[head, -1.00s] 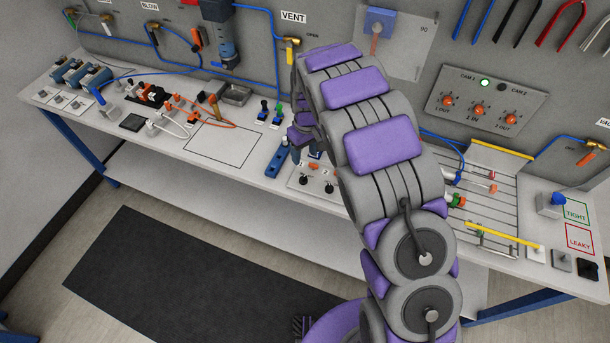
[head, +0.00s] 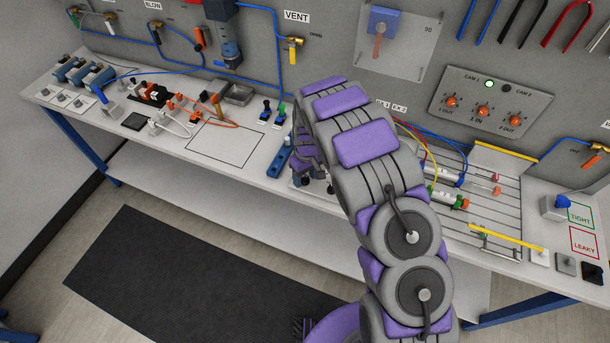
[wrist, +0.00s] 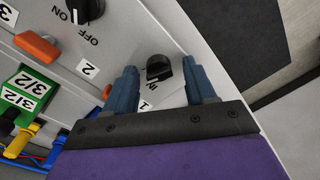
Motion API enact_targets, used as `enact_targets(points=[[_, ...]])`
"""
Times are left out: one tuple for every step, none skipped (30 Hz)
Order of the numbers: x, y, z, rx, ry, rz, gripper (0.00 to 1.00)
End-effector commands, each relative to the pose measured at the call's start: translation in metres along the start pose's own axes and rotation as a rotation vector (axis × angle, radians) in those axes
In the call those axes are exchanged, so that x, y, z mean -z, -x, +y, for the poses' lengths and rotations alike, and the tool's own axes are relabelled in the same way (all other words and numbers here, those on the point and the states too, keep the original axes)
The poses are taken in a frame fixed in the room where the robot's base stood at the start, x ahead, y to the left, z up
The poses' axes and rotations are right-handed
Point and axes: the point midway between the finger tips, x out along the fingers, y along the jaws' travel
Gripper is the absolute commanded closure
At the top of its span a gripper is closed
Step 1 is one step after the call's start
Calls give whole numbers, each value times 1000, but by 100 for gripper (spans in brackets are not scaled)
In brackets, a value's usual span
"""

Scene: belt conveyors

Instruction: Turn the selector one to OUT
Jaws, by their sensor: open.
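In the wrist view a black selector knob (wrist: 158,68) sits on a light panel (wrist: 135,40) next to a label 1; the lettering beside it is partly hidden and hard to read. My gripper (wrist: 160,72) is open, with one blue-grey finger on each side of this knob. I cannot tell whether the fingers touch it. A second black knob (wrist: 86,10) with ON and OFF lettering is farther up-left, near a label 2. In the head view my arm hides most of the selector panel and the fingers.
An orange part (wrist: 37,47) and green blocks marked 3/2 (wrist: 27,92) with yellow and blue fittings lie left of the fingers in the wrist view. In the head view, an indicator panel (head: 487,103) hangs on the wall. A blue rail (head: 280,160) stands left of my arm.

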Motion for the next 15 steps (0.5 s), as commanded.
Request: enact_targets(points=[[0, 0, 0, 0, 0, 0, 45], [0, 0, 0, 0, 0, 0, 47], [0, 0, 0, 0, 0, 0, 51], [0, 0, 0, 0, 0, 0, 53], [0, 0, 0, 0, 0, 0, 56], [0, 0, 0, 0, 0, 0, 60], [0, 0, 0, 0, 0, 0, 63], [0, 0, 0, 0, 0, 0, 66], [0, 0, 0, 0, 0, 0, 70], [0, 0, 0, 0, 0, 0, 73], [0, 0, 0, 0, 0, 0, 75], [0, 0, 0, 0, 0, 0, 79], [0, 0, 0, 0, 0, 0, 82], [0, 0, 0, 0, 0, 0, 85], [0, 0, 0, 0, 0, 0, 89]])
